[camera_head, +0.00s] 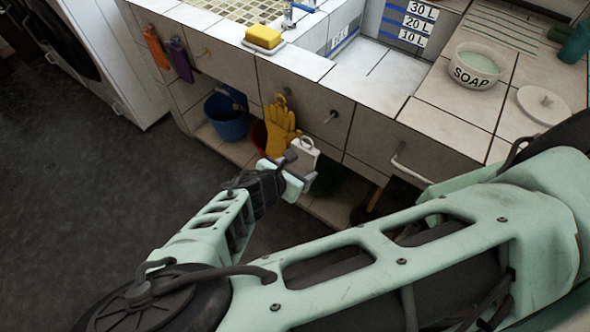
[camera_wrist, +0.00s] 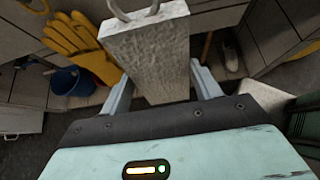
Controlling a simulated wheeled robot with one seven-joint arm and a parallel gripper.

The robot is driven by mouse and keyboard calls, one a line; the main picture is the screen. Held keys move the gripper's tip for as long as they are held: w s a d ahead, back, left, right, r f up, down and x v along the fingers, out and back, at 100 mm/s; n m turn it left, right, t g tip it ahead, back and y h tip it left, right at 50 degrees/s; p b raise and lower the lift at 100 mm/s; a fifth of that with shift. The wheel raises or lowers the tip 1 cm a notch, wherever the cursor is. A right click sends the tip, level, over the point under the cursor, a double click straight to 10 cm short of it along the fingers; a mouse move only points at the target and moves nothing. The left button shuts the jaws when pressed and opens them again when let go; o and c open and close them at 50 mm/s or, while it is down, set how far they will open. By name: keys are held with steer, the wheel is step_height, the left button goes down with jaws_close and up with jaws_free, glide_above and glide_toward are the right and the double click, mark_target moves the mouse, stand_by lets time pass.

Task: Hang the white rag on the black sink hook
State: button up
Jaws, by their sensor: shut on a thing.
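The white rag (camera_head: 304,154) is a pale, flat, folded piece with a loop at its top. My gripper (camera_head: 290,178) is shut on it and holds it upright in front of the cabinet. In the wrist view the rag (camera_wrist: 148,48) stands between the two fingers of my gripper (camera_wrist: 160,90), and its loop shows at the top edge. A dark hook (camera_head: 331,117) sits on the tiled sink front, above and to the right of the rag, apart from it. It looks bare. I cannot make out this hook in the wrist view.
Yellow gloves (camera_head: 281,128) hang from a hook just left of the rag. A blue bucket (camera_head: 227,115) stands on the shelf below. Orange and purple items hang at far left. A towel bar (camera_head: 408,172) is at right. A yellow sponge (camera_head: 263,37) and soap bowl (camera_head: 477,66) are on top.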

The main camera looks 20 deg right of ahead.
steer(key=w+d+f+b, duration=0.1)
steer(key=w+d, duration=0.4)
steer(key=d, duration=0.2)
steer(key=shift+w+d+f+b, duration=0.15)
steer(key=shift+d+f+b, duration=0.05)
steer(key=shift+f+b, duration=0.2)
stand_by(0.7)
steer(key=shift+f, duration=0.1)
stand_by(0.5)
steer(key=o, duration=1.1)
steer(key=shift+c, duration=0.2)
steer(key=p+v, duration=0.9)
steer(key=v, duration=0.8)
steer(key=shift+a, duration=0.2)
